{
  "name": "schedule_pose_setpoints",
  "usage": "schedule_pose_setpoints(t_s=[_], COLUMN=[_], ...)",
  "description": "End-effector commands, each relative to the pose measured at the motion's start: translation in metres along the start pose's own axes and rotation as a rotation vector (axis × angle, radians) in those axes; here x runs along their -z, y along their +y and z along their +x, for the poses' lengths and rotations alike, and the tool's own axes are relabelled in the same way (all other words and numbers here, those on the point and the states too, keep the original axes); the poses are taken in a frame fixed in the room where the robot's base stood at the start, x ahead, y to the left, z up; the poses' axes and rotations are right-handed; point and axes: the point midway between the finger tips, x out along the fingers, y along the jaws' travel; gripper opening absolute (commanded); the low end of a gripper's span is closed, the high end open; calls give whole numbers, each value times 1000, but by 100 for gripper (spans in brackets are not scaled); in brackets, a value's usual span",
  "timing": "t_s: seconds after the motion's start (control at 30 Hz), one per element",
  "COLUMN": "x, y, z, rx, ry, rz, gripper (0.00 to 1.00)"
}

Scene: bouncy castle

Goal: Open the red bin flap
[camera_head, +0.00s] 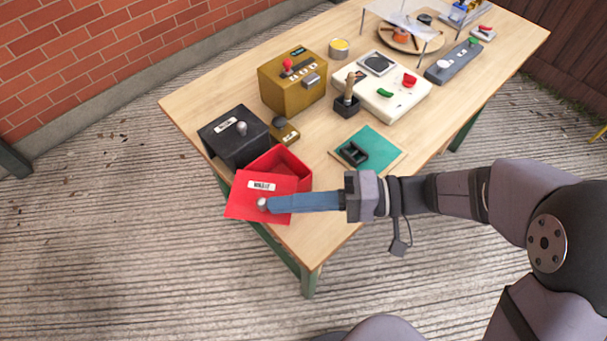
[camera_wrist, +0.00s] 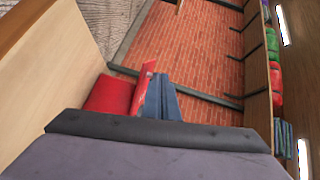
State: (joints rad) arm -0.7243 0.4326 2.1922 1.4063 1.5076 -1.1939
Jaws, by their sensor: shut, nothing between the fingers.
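The red bin (camera_head: 294,167) sits near the left front edge of the wooden table. In the wrist view the shut fingers (camera_wrist: 161,98) lie beside the red flap (camera_wrist: 143,90), with the red bin (camera_wrist: 108,95) to the left.
A black box (camera_head: 232,138) with a knob stands directly behind the bin. A yellow box (camera_head: 292,85), a white panel (camera_head: 388,95) and a teal mat (camera_head: 372,148) with a black part are farther back and right. Bare wood (camera_head: 325,215) lies right of the bin.

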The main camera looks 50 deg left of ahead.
Motion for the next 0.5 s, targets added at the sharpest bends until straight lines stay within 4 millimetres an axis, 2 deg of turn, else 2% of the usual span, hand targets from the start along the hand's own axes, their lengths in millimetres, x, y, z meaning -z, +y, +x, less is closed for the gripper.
schedule_pose_setpoints(t_s=[0.2, 0.5], x=[-18, -31], y=[-2, -8], z=[19, 40], rx=[1, 1], ry=[-4, -3], rz=[-2, -1], gripper=[0, 0])
